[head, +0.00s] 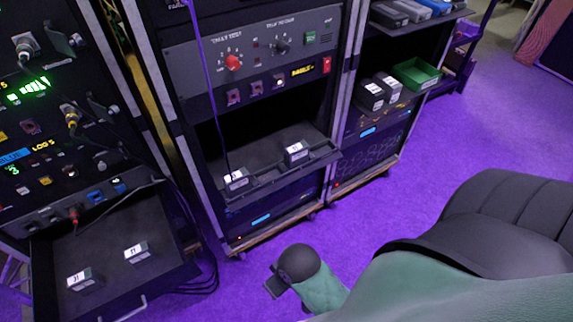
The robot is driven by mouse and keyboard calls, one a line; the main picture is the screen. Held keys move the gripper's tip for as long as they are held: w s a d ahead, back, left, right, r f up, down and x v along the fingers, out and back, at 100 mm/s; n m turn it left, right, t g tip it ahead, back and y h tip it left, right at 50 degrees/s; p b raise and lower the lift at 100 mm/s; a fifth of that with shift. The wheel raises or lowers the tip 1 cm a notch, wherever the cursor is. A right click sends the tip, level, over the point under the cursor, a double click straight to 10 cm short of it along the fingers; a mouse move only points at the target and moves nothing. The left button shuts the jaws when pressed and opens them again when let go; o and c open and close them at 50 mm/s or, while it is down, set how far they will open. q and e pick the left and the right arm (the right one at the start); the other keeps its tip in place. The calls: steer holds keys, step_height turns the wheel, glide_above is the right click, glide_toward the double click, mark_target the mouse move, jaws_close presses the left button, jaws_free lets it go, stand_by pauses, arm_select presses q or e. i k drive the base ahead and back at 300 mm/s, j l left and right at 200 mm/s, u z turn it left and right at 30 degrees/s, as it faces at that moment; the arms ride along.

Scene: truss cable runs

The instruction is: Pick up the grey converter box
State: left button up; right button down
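Several small dark grey boxes with white labels are in view, and I cannot tell for sure which is the converter box. Two, a left one (236,181) and a right one (296,153), sit on the middle rack's pull-out shelf (265,172). Two more, a front one (80,281) and a back one (137,253), lie in the open left drawer (105,265). My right arm comes in from the lower right. A small dark part at its end, perhaps my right gripper (275,286), is over the purple floor, apart from all boxes. My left gripper is out of view.
A purple cable (205,75) hangs down in front of the middle rack. The right rack holds dark labelled blocks (371,96) and a green tray (416,74). Black cables (205,275) lie beside the left drawer. The purple carpet (480,120) at the right is clear.

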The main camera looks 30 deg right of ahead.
mark_target(84, 283)
steer(key=u, duration=1)
